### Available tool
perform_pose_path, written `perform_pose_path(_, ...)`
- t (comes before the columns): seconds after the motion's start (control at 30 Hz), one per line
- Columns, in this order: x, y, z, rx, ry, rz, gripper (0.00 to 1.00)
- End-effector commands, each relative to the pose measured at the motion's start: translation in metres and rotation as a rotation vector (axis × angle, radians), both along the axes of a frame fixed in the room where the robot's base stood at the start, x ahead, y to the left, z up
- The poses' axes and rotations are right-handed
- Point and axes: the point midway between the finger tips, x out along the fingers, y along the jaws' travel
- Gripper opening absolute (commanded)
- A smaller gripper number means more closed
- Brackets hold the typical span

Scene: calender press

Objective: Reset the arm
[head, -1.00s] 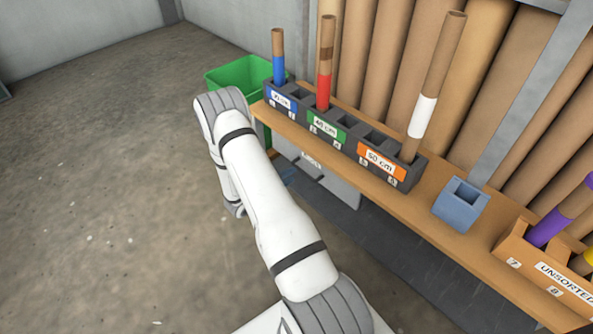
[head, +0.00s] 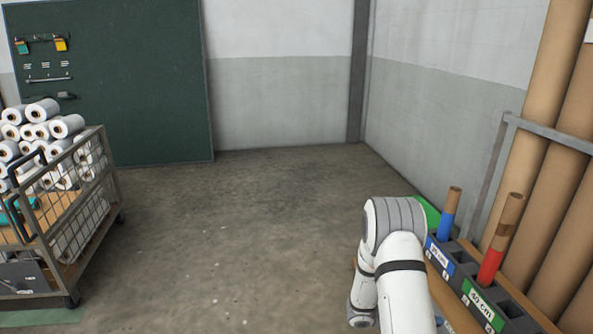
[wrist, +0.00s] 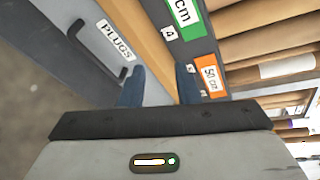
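My arm, white with grey joints, shows at the lower right of the head view, beside the bench with the tube rack. My gripper (wrist: 160,75) does not show in the head view. In the wrist view its two dark blue fingers stand apart with nothing held between them. Beyond them are the wooden bench edge (wrist: 146,40), a grey drawer labelled PLUGS (wrist: 92,65) and the rack's orange 50 cm label (wrist: 207,76).
The rack (head: 463,274) holds a blue-banded tube (head: 449,214) and a red-banded tube (head: 501,238). A green bin (head: 430,214) is partly hidden behind my arm. A wire cart (head: 75,215) with white rolls stands at left. The floor between is clear.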

Motion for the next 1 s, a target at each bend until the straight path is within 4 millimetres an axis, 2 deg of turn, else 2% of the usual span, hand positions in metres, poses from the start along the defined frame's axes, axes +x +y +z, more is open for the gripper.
perform_pose_path(0.03, -0.005, 0.003, 0.046, 0.023, -0.097, -0.065, 0.29)
perform_pose_path(0.3, -0.054, 0.035, 0.183, 0.148, -0.600, -0.456, 0.29)
perform_pose_path(0.6, -0.113, 0.089, 0.307, 0.289, -1.127, -0.934, 0.29)
perform_pose_path(1.0, -0.179, 0.178, 0.444, 0.478, -1.668, -1.704, 0.29)
